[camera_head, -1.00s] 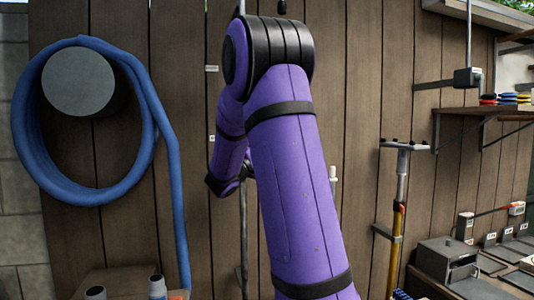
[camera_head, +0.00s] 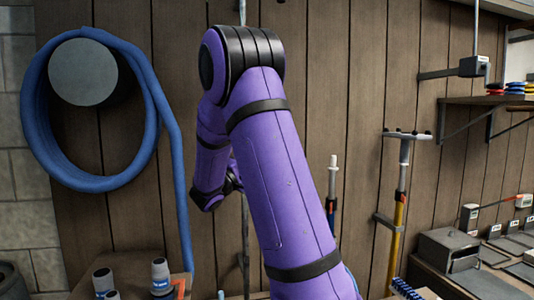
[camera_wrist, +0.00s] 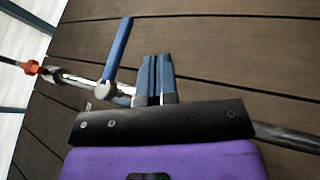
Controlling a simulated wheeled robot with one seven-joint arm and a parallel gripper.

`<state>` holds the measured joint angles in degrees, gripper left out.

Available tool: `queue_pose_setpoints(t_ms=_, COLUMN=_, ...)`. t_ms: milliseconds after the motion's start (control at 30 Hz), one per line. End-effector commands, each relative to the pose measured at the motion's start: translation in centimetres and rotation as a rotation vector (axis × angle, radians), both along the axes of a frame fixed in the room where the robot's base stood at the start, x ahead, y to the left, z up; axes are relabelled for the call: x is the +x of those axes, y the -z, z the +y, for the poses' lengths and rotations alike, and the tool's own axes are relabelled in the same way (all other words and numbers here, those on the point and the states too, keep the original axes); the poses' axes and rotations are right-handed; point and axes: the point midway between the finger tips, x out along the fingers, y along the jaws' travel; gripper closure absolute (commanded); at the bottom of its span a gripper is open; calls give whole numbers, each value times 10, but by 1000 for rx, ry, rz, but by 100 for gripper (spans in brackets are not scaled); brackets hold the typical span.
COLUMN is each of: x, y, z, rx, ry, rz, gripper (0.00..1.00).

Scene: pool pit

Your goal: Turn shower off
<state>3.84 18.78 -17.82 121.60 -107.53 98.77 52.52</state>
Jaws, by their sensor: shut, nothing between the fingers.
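In the wrist view a blue lever handle (camera_wrist: 119,48) stands across a metal shower pipe (camera_wrist: 280,135), on a round valve joint. My gripper (camera_wrist: 157,62) is shut and empty, its two blue-grey fingers side by side just right of the lever. The fingers point the same way as the lever, and I cannot tell whether they touch it. In the head view the pipe (camera_head: 245,240) runs upright against the wooden wall behind my purple arm. The arm hides the lever and my fingertips there.
A blue hose (camera_head: 180,220) hangs coiled on a round wall holder (camera_head: 83,72) at left. A yellow-handled pole (camera_head: 398,215) stands at right. A grey metal box (camera_head: 447,250) sits on the right counter. Bottles (camera_head: 160,277) stand at lower left. An orange-red fitting (camera_wrist: 32,67) is on the pipe.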

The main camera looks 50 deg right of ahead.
Motion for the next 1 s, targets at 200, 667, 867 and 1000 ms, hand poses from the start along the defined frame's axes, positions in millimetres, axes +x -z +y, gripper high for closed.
queue_pose_setpoints(t_ms=200, x=7, y=15, z=28, rx=0, ry=-1, rz=2, gripper=100)
queue_pose_setpoints(t_ms=667, x=8, y=20, z=37, rx=0, ry=0, rz=0, gripper=100)
queue_pose_setpoints(t_ms=867, x=8, y=20, z=37, rx=0, ry=0, rz=1, gripper=100)
queue_pose_setpoints(t_ms=1000, x=7, y=20, z=37, rx=4, ry=1, rz=0, gripper=100)
